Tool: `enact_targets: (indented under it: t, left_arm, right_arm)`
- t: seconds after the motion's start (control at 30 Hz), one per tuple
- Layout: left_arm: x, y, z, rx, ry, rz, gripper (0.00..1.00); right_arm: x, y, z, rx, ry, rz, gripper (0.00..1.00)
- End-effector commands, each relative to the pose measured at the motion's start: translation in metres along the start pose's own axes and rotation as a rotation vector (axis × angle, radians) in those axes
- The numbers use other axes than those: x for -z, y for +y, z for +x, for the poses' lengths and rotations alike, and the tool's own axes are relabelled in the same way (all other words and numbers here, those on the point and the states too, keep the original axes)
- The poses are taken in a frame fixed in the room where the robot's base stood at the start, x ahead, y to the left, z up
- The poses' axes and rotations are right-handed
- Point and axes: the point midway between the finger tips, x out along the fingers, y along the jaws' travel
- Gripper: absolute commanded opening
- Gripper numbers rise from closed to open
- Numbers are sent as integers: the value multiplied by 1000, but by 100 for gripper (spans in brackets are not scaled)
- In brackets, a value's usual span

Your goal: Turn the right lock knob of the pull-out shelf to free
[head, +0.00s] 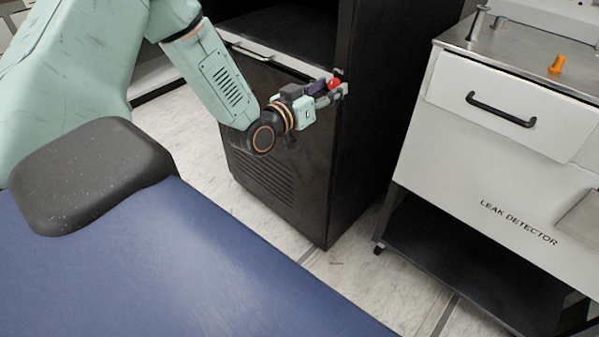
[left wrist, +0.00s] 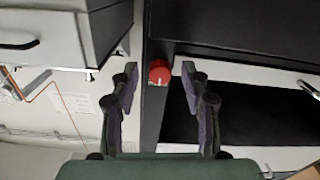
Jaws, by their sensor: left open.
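The right lock knob (head: 334,83) is small, round and red, at the right end of the pull-out shelf's pale front (head: 265,56) on the dark cabinet. In the left wrist view the knob (left wrist: 159,71) shows a thin white mark on its face. My left gripper (head: 339,90) is open at the knob. In the left wrist view its two fingers (left wrist: 159,78) stand on either side of the knob with a gap on each side. I cannot tell whether the fingertips reach the knob's depth. My right gripper is out of view.
The shelf's bar handle (head: 251,51) is left of the knob. A white leak detector cart (head: 500,175) with a black handle (head: 500,110) stands right of the cabinet (head: 285,170), across a narrow floor gap. An orange part (head: 557,64) is on the cart's top.

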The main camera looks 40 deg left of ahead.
Motion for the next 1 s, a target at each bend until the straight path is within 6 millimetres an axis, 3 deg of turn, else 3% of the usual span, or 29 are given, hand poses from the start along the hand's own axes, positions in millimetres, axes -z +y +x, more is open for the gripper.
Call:
enact_targets:
  t: [0.07, 0.3, 0.7, 1.0]
  left_arm:
    - [-2, -1, 0, 1, 3, -64, 47]
    - [3, -1, -34, 5, -2, -69, 47]
    - [2, 0, -79, 4, 0, -65, 47]
    - [-22, 24, -82, -17, -146, -80, 47]
  right_arm:
    - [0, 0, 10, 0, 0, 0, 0]
    - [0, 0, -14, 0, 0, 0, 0]
    - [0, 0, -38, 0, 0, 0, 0]
    - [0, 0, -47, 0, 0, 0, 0]
